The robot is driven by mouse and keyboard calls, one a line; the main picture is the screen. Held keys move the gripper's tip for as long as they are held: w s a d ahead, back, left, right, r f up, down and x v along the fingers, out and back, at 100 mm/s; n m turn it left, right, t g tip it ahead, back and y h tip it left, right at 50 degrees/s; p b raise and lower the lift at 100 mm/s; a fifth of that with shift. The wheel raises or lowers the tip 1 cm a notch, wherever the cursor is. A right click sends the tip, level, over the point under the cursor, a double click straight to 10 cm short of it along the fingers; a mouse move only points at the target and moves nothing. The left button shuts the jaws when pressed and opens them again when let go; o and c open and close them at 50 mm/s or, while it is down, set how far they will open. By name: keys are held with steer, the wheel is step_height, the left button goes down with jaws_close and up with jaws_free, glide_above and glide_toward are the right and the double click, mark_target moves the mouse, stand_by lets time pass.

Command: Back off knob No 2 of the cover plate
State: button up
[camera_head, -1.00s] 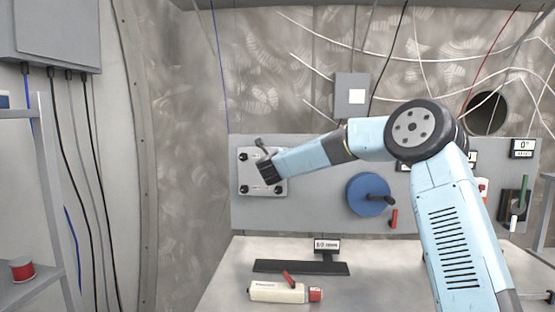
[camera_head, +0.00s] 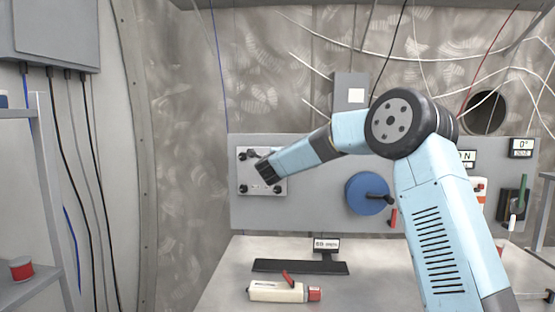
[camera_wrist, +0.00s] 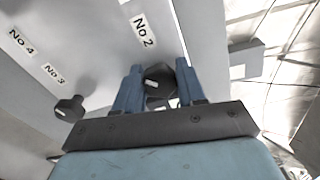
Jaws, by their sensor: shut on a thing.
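The cover plate (camera_head: 247,174) is a pale square on the grey wall panel, with dark knobs near its corners. In the wrist view, knob No 2 (camera_wrist: 160,77) is a dark lobed knob with a white mark, beside its "No 2" label (camera_wrist: 144,30). My gripper (camera_wrist: 158,80) is shut on this knob, one blue finger on each side. Another dark knob (camera_wrist: 70,107) stands to the left, clear of the fingers, near the "No 3" label (camera_wrist: 54,75). In the head view my wrist covers part of the plate and hides the grip.
A blue handwheel (camera_head: 366,194) is on the panel right of the plate, with a red handle (camera_head: 393,218) below it. A white-and-red tool (camera_head: 284,291) and a dark strip (camera_head: 300,267) lie on the bench. A grey box (camera_head: 350,95) is on the wall above.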

steer(key=shift+s+a+f+n, duration=0.1)
steer(key=shift+a+f+n, duration=0.05)
steer(key=shift+n, duration=1.35)
steer(key=shift+a+f+n, duration=0.15)
steer(key=shift+f+n, duration=0.05)
steer(key=shift+n, duration=1.3)
steer(key=shift+s+a+f+n, duration=0.1)
steer(key=shift+a+f+n, duration=0.05)
steer(key=shift+n, duration=1.35)
steer(key=shift+f, duration=0.1)
steer(key=o, duration=0.8)
steer(key=shift+a, duration=0.1)
steer(key=shift+o, duration=1.2)
steer(key=shift+w+d+r, duration=0.15)
steer(key=shift+d+r, duration=0.15)
steer(key=shift+d, duration=0.05)
steer(key=s, duration=1.3)
steer(key=shift+s+a, duration=0.25)
steer(key=shift+s, duration=0.15)
steer(key=shift+f, duration=0.1)
